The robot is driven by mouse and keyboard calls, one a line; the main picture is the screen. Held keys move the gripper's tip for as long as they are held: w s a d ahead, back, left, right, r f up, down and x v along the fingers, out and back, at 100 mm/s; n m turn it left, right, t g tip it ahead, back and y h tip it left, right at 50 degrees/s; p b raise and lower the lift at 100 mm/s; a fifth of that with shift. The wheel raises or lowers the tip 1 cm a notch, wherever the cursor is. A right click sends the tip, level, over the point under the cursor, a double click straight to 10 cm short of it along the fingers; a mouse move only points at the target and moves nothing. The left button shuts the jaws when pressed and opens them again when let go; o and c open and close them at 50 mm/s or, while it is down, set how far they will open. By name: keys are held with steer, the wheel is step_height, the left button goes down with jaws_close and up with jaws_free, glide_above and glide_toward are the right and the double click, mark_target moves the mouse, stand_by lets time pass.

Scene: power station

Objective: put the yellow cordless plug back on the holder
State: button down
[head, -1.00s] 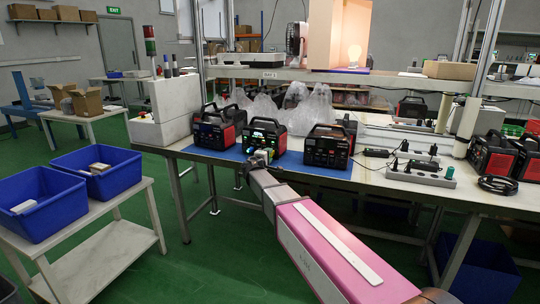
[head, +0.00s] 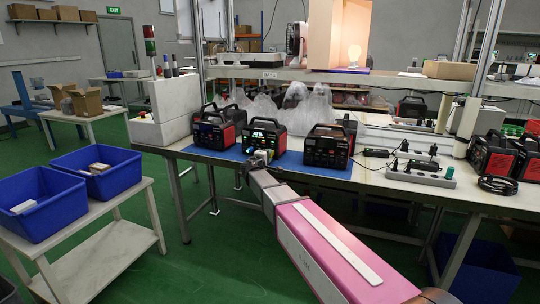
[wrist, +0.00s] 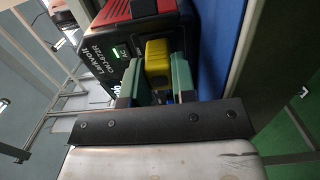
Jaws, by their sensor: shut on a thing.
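My gripper (head: 262,158) is at the front of a lit black and red power station (head: 266,138) on the bench. In the wrist view its two green fingers (wrist: 159,78) are shut on the yellow plug (wrist: 158,56). The plug is right at the front face of the power station (wrist: 125,65), by its lit AC display. I cannot tell whether it is seated in a socket or only touching. A grey strip (head: 420,175) with several black plugs and one green plug stands on the bench to the right; it looks like the holder.
Another power station (head: 328,147) stands close to the right on the blue mat (head: 236,154), and one (head: 213,130) to the left. A coiled black cable (head: 497,185) lies far right. Blue bins (head: 40,203) stand on the side table. A shelf (head: 300,75) spans above the bench.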

steer(key=shift+s+a, duration=0.1)
steer(key=shift+s, duration=0.2)
steer(key=shift+v, duration=1.7)
